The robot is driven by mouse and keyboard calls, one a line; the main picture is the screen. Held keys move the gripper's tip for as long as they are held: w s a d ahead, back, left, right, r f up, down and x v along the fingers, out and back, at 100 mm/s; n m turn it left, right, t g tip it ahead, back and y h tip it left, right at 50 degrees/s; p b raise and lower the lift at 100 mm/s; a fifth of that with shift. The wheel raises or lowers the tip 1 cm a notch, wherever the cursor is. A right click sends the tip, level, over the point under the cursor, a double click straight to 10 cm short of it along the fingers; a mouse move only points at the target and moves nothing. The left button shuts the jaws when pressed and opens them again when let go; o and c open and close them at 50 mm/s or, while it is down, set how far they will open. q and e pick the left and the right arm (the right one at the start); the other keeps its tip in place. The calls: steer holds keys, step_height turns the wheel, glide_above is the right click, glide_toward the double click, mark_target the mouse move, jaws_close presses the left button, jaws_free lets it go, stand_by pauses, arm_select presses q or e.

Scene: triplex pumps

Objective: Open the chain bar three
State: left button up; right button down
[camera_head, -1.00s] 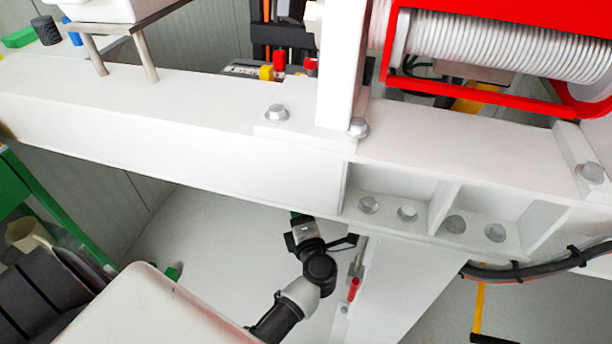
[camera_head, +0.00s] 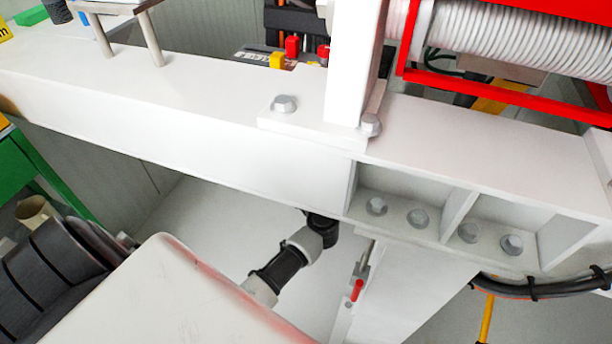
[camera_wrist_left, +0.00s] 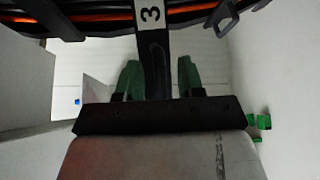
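The chain bar three is a dark bar (camera_wrist_left: 156,62) with a white label "3" at its top in the left wrist view. It hangs down from a dark frame with orange and black cables. My left gripper (camera_wrist_left: 159,78) has its green fingers on either side of the bar. The fingers stand apart, with a narrow gap visible on the right side; contact on the left is unclear. In the head view the arm reaches under the white beam, and the gripper and the bar are hidden there. My right gripper is not in view.
A thick white beam (camera_head: 180,125) with bolts crosses the head view above the arm. A small red-handled valve (camera_head: 357,288) is right of the arm. Cables (camera_head: 540,288) hang at the right. Green blocks (camera_wrist_left: 262,122) lie at right in the wrist view.

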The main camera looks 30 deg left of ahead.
arm_select(q)
jaws_close()
